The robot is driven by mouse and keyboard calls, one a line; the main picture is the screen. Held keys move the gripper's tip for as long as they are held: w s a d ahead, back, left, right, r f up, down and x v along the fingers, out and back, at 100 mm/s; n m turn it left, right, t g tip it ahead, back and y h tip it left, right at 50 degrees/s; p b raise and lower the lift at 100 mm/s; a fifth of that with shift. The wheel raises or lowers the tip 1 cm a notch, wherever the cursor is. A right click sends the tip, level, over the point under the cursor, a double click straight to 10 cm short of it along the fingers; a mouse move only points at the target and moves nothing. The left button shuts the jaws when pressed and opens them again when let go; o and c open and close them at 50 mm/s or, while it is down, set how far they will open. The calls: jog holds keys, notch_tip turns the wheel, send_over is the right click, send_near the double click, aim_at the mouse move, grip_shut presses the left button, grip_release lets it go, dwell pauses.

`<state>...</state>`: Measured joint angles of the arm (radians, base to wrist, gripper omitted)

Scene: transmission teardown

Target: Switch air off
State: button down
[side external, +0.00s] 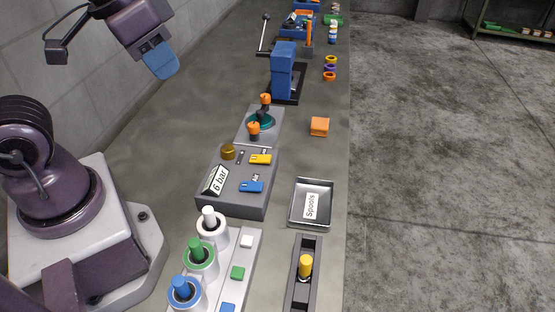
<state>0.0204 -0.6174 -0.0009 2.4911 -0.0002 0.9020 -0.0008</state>
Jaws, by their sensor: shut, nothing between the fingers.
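A grey box (236,201) with a "6 bar" sign (216,180) stands on the bench, right of my arm's base. On its top are a yellow lever (261,159), a blue lever (251,187), a round brass-coloured knob (228,152) and a small metal piece between the knob and the yellow lever. No label tells which lever is for air. My gripper (163,66), with blue fingers, is at the upper left, raised above the bench and well apart from the box. It is shut and empty.
Behind the box is a teal fixture (262,121) with orange-topped posts, then a blue press (284,72) with a tall lever. An orange block (320,126) and a "Spools" tray (297,212) lie to the right. White, green and blue cylinders (199,252) stand in front.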

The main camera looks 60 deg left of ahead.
jog(key=shift+s+a+r+t, duration=0.1)
jog(key=shift+s+r+t, duration=0.1)
jog(key=shift+r+t, duration=0.3)
jog(key=shift+s+a+r+t, duration=0.1)
jog(key=shift+s+r+t, duration=0.1)
jog(key=shift+r, duration=0.5)
jog(key=w+d+f+n+g, duration=0.1)
jog(key=w+f+n+g, duration=0.1)
jog(key=w+f+n, duration=0.2)
jog(key=w+d+f+n+g+h, duration=0.1)
jog(key=w+f+n, duration=0.4)
jog(key=f, duration=0.6)
jog(key=shift+w+d+g, duration=0.3)
jog(key=shift+w+g, duration=0.4)
jog(key=shift+w, duration=0.1)
jog(key=shift+f, duration=0.15)
